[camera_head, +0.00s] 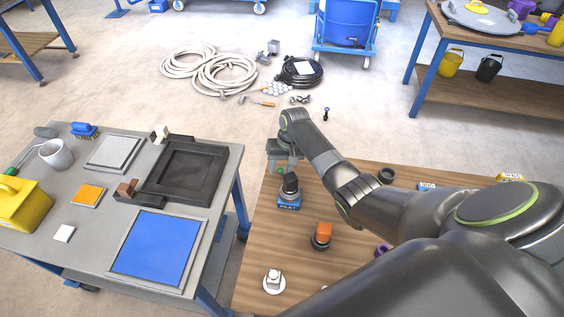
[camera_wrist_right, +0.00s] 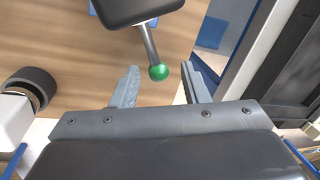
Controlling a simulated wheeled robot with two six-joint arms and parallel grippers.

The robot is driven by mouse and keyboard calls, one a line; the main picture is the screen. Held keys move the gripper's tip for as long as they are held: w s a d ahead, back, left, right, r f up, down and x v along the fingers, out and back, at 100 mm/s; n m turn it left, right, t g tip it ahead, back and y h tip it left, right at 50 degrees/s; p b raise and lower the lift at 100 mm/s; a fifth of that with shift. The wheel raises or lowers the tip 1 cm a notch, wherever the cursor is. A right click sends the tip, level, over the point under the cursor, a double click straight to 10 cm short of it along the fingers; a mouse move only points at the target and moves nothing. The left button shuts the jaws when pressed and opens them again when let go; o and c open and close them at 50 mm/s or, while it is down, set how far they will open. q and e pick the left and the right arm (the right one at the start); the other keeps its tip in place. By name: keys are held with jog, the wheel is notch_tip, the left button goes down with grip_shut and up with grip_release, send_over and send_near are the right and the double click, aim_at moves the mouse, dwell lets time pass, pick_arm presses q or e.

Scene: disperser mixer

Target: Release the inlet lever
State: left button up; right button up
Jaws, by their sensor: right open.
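The inlet lever is a metal rod with a green ball knob (camera_wrist_right: 158,72), rising from a black block (camera_wrist_right: 138,8). In the head view its black body (camera_head: 291,184) stands on a blue base (camera_head: 289,202) near the wooden table's left edge, and the green knob (camera_head: 280,170) shows just below the gripper. My right gripper (camera_head: 283,160) is at the lever. In the right wrist view the right gripper (camera_wrist_right: 160,86) has its fingers apart, with the green knob between their tips and a gap on both sides. My left gripper is not in view.
On the wooden table (camera_head: 262,235) stand an orange-topped fitting (camera_head: 322,234), a white fitting (camera_head: 273,281) and a dark ring (camera_head: 386,175). A grey workbench (camera_head: 215,165) with trays and a blue panel (camera_head: 157,245) is to the left, across a narrow gap.

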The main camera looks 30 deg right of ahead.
jog(key=s+d+r+b, duration=0.1)
jog(key=d+r, duration=0.2)
jog(key=r, duration=1.4)
jog(key=shift+b, duration=0.3)
